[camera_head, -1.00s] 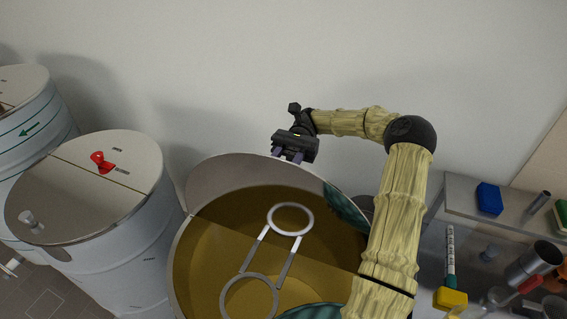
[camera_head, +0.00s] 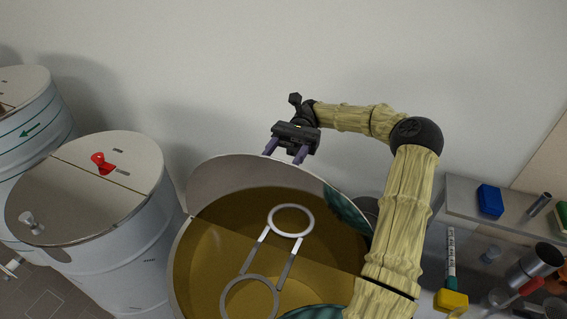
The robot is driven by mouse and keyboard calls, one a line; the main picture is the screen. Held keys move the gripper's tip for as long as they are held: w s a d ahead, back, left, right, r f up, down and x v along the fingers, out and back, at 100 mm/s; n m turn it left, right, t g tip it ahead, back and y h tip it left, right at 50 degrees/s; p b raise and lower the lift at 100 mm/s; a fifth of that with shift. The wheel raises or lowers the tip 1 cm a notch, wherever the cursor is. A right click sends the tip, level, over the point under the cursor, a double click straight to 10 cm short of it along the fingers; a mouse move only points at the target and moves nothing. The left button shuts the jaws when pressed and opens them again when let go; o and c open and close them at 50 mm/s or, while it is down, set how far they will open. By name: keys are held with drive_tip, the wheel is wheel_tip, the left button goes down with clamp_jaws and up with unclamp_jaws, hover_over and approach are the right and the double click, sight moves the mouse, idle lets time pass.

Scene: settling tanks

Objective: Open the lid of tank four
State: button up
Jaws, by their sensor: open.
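An open tank (camera_head: 186,265) stands at the centre front with brown liquid inside. Its half lid (camera_head: 230,175) is raised and tilted back toward the wall. A grey frame of two rings joined by two bars (camera_head: 268,250) shows inside the tank opening. My gripper (camera_head: 286,156) is open and empty, just above the upper edge of the raised lid. I cannot tell whether the fingertips touch the lid. No number shows on this tank, so I cannot tell if it is tank four.
A closed tank (camera_head: 130,185) with a red clip (camera_head: 101,162) and a metal knob stands at left, another tank (camera_head: 35,110) behind it. A bench (camera_head: 465,208) at right holds a blue block (camera_head: 490,199), a yellow-headed brush (camera_head: 451,300) and metal cylinders. The wall behind is bare.

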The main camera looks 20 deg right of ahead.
wheel_tip(320, 180, up, 7)
drive_tip(key=shift+f, duration=0.15)
drive_tip(key=shift+a, duration=0.1)
idle(0.3)
